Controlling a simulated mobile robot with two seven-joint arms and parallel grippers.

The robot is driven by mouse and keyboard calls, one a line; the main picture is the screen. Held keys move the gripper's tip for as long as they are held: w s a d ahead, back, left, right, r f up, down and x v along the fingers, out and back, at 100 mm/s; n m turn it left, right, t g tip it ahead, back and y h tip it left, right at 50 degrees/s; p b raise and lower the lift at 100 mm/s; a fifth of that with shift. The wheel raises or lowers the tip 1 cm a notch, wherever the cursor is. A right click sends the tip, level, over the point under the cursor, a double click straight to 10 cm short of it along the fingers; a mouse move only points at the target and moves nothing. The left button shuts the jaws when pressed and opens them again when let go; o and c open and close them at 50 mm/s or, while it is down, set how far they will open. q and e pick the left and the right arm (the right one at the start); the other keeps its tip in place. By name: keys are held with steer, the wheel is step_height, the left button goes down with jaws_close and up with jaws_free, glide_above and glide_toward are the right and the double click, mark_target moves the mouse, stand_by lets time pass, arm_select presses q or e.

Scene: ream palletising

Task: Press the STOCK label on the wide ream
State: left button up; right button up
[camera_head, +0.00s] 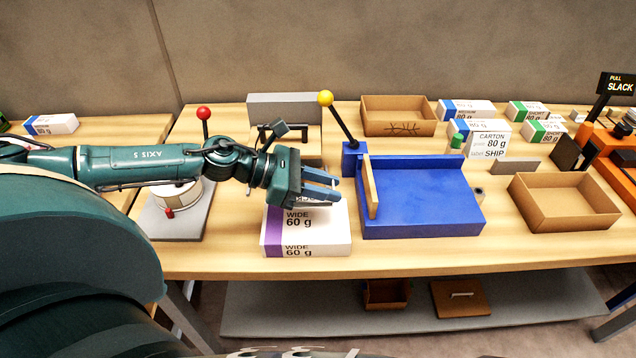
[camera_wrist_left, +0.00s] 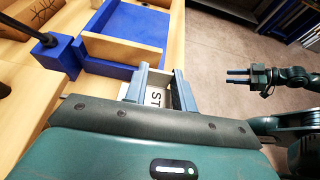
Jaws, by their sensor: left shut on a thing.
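The wide ream (camera_head: 335,240), white with a purple band and "WIDE 60 g" print, lies flat near the front edge of the table in the head view. My left gripper (camera_head: 335,193) is right over its top face and hides part of it. In the left wrist view the fingers of that gripper (camera_wrist_left: 158,88) are on either side of a white label (camera_wrist_left: 156,98) with the letters "ST" showing. The rest of its text is hidden. I cannot tell whether the label touches the ream. My right gripper (camera_wrist_left: 238,76) appears only in the left wrist view, empty and over the floor, its fingers apart.
A blue tray-like press (camera_head: 425,205) with a wooden bar and yellow-knobbed lever stands just right of the ream. A round white device (camera_head: 178,195) on a grey plate is to the left. An open cardboard box (camera_head: 565,213) and several other reams (camera_head: 465,108) lie further right.

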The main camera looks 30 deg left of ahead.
arm_select(q)
steer(key=shift+s+a, duration=0.25)
steer(key=shift+a, duration=0.35)
arm_select(e)
steer(key=shift+w, duration=0.1)
arm_select(q)
steer(key=shift+f+b, duration=0.15)
steer(key=shift+b, duration=0.15)
steer(key=shift+f+b, duration=0.35)
step_height(320, 180, down, 3)
steer(key=b, duration=0.2)
steer(key=shift+r+b, duration=0.1)
steer(key=shift+b, duration=0.25)
steer(key=shift+f+b, duration=0.75)
steer(key=shift+f, duration=0.1)
arm_select(e)
steer(key=shift+w+a+f+n+t+y, duration=0.15)
steer(key=shift+a+f+n+t+y, duration=0.1)
steer(key=shift+a, duration=0.25)
steer(key=shift+w+a+f+n+t+y, duration=0.15)
steer(key=shift+a+f, duration=0.1)
steer(key=shift+a, duration=0.25)
